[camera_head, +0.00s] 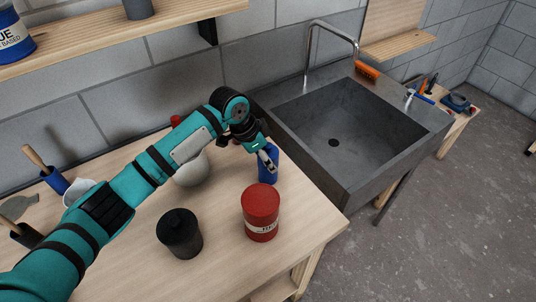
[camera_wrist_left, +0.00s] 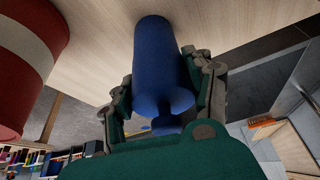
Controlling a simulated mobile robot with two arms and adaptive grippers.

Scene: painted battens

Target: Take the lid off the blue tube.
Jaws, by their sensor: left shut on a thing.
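The blue tube (camera_head: 268,170) stands upright on the wooden bench, near the edge next to the sink. My left gripper (camera_head: 267,155) is at its upper end, coming from above and behind. In the left wrist view the blue tube (camera_wrist_left: 162,60) runs between the two fingers of my left gripper (camera_wrist_left: 165,95), which are shut on its near end. Tube and lid look the same blue, and I cannot make out a seam between them. My right gripper is not in view.
A red can (camera_head: 261,213) and a black lidded jar (camera_head: 180,233) stand in front of the tube. A pale round vessel (camera_head: 191,172) is partly hidden behind my left arm. The grey sink (camera_head: 345,130) with its tap (camera_head: 330,35) lies to the right.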

